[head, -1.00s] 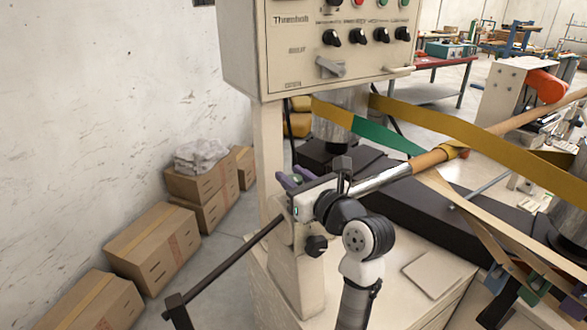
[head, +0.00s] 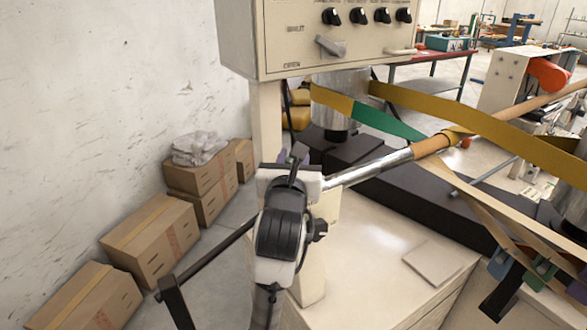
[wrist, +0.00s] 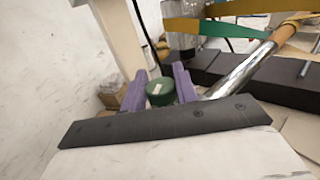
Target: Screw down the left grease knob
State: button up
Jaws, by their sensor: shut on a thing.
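The left grease knob (wrist: 160,92) is a round dark green cap with a small pale mark on top, seen in the wrist view. My gripper (wrist: 159,86) has its two purple fingers on either side of it, shut on it. In the head view my gripper (head: 291,156) is at the left end of the metal shaft, mostly behind my wrist, and the knob is hidden there. The wrist view does not show whether the knob is fully seated.
The metal shaft (head: 375,166) runs right into a brown tube (head: 430,145). A control panel (head: 330,30) hangs above, and a black bar (head: 215,256) sticks out left. Cardboard boxes (head: 150,238) line the wall. Yellow and green belts (head: 395,122) cross behind.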

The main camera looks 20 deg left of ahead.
jog(key=shift+f+m+h+b, duration=0.15)
jog(key=shift+m+h+b, duration=0.35)
jog(key=shift+h+b, duration=0.25)
jog(key=shift+m+h+b, duration=0.3)
jog(key=shift+h+b, duration=0.05)
jog(key=shift+h, duration=0.1)
jog(key=o, duration=1)
jog(key=shift+r, duration=0.2)
jog(key=shift+c, duration=0.2)
jog(key=shift+d+f, duration=0.1)
